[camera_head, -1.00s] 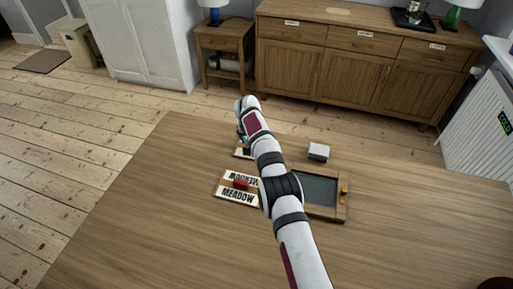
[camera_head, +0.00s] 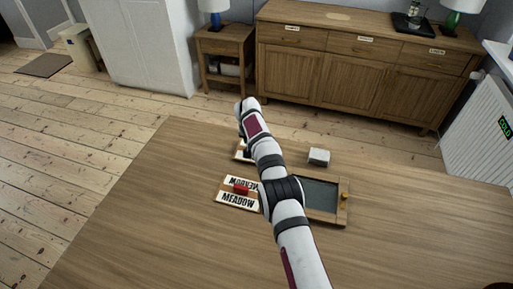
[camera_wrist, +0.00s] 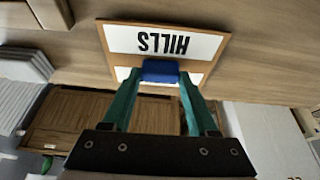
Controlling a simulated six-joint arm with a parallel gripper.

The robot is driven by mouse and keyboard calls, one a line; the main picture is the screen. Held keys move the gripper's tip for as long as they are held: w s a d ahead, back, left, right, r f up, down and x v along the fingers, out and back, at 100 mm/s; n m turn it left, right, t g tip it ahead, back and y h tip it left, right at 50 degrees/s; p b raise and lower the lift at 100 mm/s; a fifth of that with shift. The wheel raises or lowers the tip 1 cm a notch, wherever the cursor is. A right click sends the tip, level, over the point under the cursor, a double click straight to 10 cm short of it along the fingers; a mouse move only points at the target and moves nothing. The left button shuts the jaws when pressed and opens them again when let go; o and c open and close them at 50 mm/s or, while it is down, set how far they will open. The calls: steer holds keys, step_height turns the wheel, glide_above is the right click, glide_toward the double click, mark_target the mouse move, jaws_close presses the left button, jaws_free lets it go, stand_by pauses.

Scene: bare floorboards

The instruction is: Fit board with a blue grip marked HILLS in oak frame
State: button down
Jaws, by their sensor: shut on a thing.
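In the wrist view, my gripper (camera_wrist: 160,78) is shut on the blue grip (camera_wrist: 160,71) of the board marked HILLS (camera_wrist: 165,42). The lettering is upside down there. I cannot tell whether the board touches the table or is just above it. In the head view my arm hides the gripper and most of that board; only a left edge (camera_head: 239,152) shows. The oak frame (camera_head: 343,207) lies on the table to the right of my arm. Its dark recess (camera_head: 319,194) looks empty, and its left part is hidden behind my arm.
A board with a red grip marked MEADOW (camera_head: 237,201) lies left of my arm. A small grey-white block (camera_head: 319,157) sits behind the frame. A yellow piece (camera_head: 344,196) is on the frame's right rim. The table (camera_head: 130,230) is clear at left and front.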

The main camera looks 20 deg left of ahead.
steer(key=r, duration=0.3)
steer(key=shift+d+r, duration=0.4)
steer(key=s+d+r, duration=0.1)
steer(key=d+r, duration=0.5)
steer(key=d, duration=0.5)
glide_above(313, 190)
steer(key=s, duration=0.2)
step_height(313, 190, down, 3)
steer(key=shift+s+f, duration=0.1)
steer(key=shift+f, duration=2.3)
steer(key=shift+f, duration=0.8)
steer(key=shift+c, duration=0.5)
jaws_free()
